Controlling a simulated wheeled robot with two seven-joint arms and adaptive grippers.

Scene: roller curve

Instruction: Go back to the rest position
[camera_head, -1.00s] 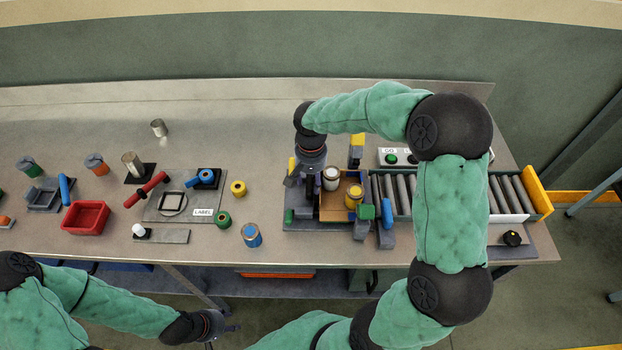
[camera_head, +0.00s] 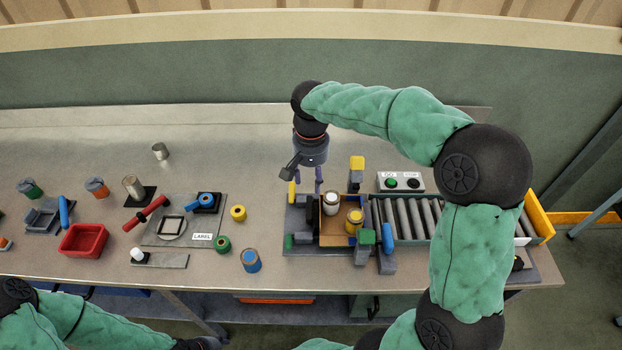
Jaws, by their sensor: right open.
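My right gripper (camera_head: 306,189) is open and empty. It hangs over the left end of the roller station, just up and left of the brown tray (camera_head: 331,238). The tray holds a white-lidded can (camera_head: 331,202) and a yellow-topped can (camera_head: 353,220), both upright. My right arm arches over the rollers from the lower right. My left arm lies along the lower left, in front of the table edge. Its gripper is at the bottom edge of the picture, mostly cut off, so its jaws cannot be made out.
Rollers (camera_head: 418,218) run right to a yellow end stop (camera_head: 538,215). A button box (camera_head: 400,182) stands behind them. A red bin (camera_head: 83,240), a label plate (camera_head: 160,232) and several spools and cans occupy the table's left. The table behind my right gripper is clear.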

